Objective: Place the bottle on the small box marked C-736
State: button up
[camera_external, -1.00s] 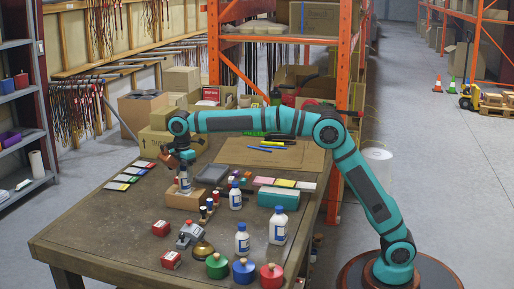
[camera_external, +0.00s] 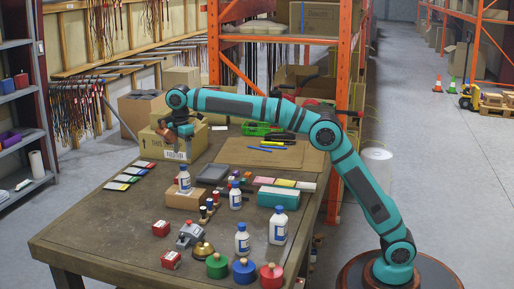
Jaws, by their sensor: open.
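A small white bottle with a blue label (camera_external: 184,181) stands upright on top of a small brown cardboard box (camera_external: 178,200) on the workbench. I cannot read any marking on this box. My gripper (camera_external: 184,147) is above and apart from this bottle, open and empty, in front of a larger carton. Three other similar bottles stand on the bench: one near the middle (camera_external: 235,197), one at the front (camera_external: 242,239), and a larger one (camera_external: 278,226) to its right.
The workbench (camera_external: 100,225) holds a stapler-like grey item (camera_external: 190,233), a brass bell (camera_external: 202,251), green, blue and red round containers (camera_external: 243,270), and a teal box (camera_external: 278,197). Cartons (camera_external: 172,144) stand at the back. The bench's left front is clear.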

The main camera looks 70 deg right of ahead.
jog(key=shift+r, duration=1)
jog(key=shift+s+d+r, duration=0.1)
jog(key=shift+s+r, duration=0.05)
jog(key=shift+r, duration=0.05)
jog(key=s+d+r+m+t, duration=0.35)
jog(key=s+r, duration=0.35)
jog(key=s, duration=0.5)
jog(key=s+d+r+m+t, duration=0.3)
jog(key=s+d+r+t, duration=0.3)
jog(key=s, duration=0.7)
jog(key=s+d+f+m+t, duration=0.1)
jog(key=s+f+m+t, duration=0.1)
jog(key=s, duration=0.8)
jog(key=s+d+f+m+t, duration=0.1)
jog(key=s+f+m+t, duration=0.1)
jog(key=s, duration=0.8)
jog(key=s+d+f+m+t, duration=0.1)
jog(key=s+t, duration=0.3)
jog(key=s, duration=0.6)
jog(key=shift+s+d+f+m, duration=0.35)
jog(key=shift+f+m, duration=0.2)
jog(key=shift+f, duration=0.25)
